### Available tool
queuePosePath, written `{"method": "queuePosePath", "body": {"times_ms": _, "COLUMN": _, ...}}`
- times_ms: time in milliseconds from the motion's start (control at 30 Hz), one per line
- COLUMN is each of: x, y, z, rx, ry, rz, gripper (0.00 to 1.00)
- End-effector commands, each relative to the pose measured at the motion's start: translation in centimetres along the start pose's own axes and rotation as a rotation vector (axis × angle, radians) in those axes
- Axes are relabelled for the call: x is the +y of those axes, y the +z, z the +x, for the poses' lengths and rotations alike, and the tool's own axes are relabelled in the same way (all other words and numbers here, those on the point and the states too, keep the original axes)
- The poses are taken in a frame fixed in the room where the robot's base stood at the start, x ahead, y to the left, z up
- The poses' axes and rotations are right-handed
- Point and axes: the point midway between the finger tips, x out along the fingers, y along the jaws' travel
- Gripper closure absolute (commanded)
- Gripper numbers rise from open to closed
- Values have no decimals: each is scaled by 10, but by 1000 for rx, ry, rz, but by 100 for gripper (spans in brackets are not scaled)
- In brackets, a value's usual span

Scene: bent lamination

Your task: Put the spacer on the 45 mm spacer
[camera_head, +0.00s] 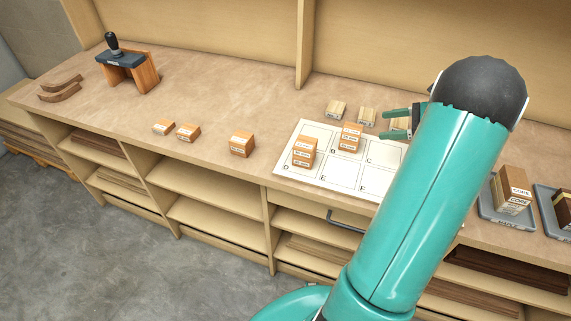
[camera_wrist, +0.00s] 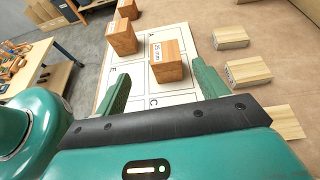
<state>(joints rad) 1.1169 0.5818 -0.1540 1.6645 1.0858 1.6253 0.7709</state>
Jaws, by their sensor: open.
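Orange-brown wooden spacers with white labels stand on the bench. One stack (camera_head: 304,151) is at the left of the lettered white sheet (camera_head: 341,175). Another stack (camera_head: 351,137) is at its back; in the wrist view a labelled block (camera_wrist: 167,62) stands just beyond my fingertips. Three single spacers sit left of the sheet: one (camera_head: 242,144), another (camera_head: 188,132) and a third (camera_head: 163,127). The labels are too small to tell which spacer is 45 mm. My gripper (camera_head: 394,124) is open and empty, right of the back stack.
Pale wooden blocks (camera_head: 336,109) (camera_wrist: 230,37) lie behind the sheet, one partly hidden by my gripper. A grey tray (camera_head: 492,212) with blocks labelled CORE is at the right. A dark-handled tool on a wooden block (camera_head: 127,72) and curved strips (camera_head: 60,88) are at far left.

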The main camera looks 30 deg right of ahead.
Motion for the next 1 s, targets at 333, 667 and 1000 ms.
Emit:
{"method": "queuePosePath", "body": {"times_ms": 333, "x": 79, "y": 99, "z": 94, "rx": 240, "ry": 255, "rz": -430, "gripper": 28}}
{"method": "queuePosePath", "body": {"times_ms": 667, "x": 187, "y": 157, "z": 151, "rx": 441, "ry": 510, "rz": -982, "gripper": 28}}
{"method": "queuePosePath", "body": {"times_ms": 1000, "x": 288, "y": 181, "z": 168, "rx": 581, "ry": 722, "rz": -1631, "gripper": 28}}
